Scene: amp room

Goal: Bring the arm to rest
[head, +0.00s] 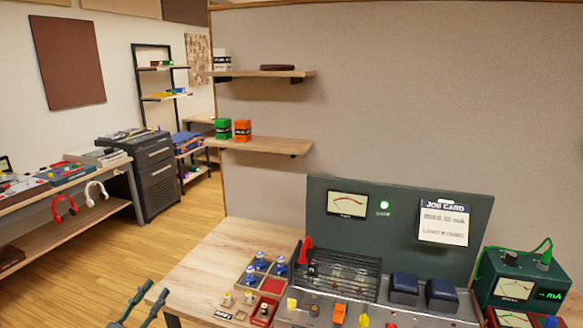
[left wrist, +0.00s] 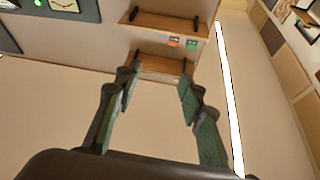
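My left gripper (head: 148,302) shows at the bottom left of the head view, in front of the bench's left edge. Its two fingers are spread apart with nothing between them. In the left wrist view the same gripper (left wrist: 158,80) has its green-padded fingers wide apart and empty, with wall and shelves beyond. My right gripper is in neither view.
A wooden bench (head: 215,262) holds an amp test panel (head: 400,215) with a job card (head: 443,222), and a parts tray (head: 245,278). A green meter box (head: 515,285) stands at right. Wall shelves (head: 262,145) hang behind. Open floor (head: 110,255) lies left.

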